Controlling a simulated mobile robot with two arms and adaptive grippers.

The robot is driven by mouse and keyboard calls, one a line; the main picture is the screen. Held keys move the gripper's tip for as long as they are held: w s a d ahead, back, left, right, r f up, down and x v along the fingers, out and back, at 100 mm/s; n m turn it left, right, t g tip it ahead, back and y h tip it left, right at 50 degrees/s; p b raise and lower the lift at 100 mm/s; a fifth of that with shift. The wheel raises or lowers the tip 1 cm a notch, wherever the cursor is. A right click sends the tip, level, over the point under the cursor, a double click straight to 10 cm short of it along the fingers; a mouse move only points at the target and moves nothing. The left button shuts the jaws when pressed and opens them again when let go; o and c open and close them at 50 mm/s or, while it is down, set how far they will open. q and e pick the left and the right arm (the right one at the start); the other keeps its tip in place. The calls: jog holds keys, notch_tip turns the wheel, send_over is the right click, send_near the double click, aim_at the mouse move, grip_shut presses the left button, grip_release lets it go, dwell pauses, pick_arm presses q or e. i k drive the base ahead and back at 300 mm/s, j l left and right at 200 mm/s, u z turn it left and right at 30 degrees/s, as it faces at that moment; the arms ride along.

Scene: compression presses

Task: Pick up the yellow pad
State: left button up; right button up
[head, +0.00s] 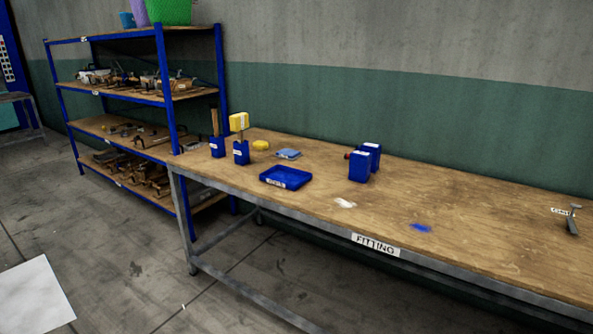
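A small round yellow pad (261,145) lies flat on the wooden top of the workbench (450,215), near its back left part. A second yellow thing, a block-shaped head (239,121), stands raised on a short handle in a blue holder (241,152), to the left of the pad. Neither of my grippers shows in the head view.
Near the pad are a blue-grey cloth-like thing (288,154), a blue tray (285,177) and another blue holder (217,147). Two blue containers (359,167) stand farther right. A hammer (572,220) lies at far right. A loaded shelf rack (162,80) stands left.

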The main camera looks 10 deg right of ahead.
aim_at(261, 146)
jog(key=i+j+u, duration=0.4)
jog(key=i, duration=0.3)
jog(key=i+u, duration=0.45)
jog(key=i, duration=0.25)
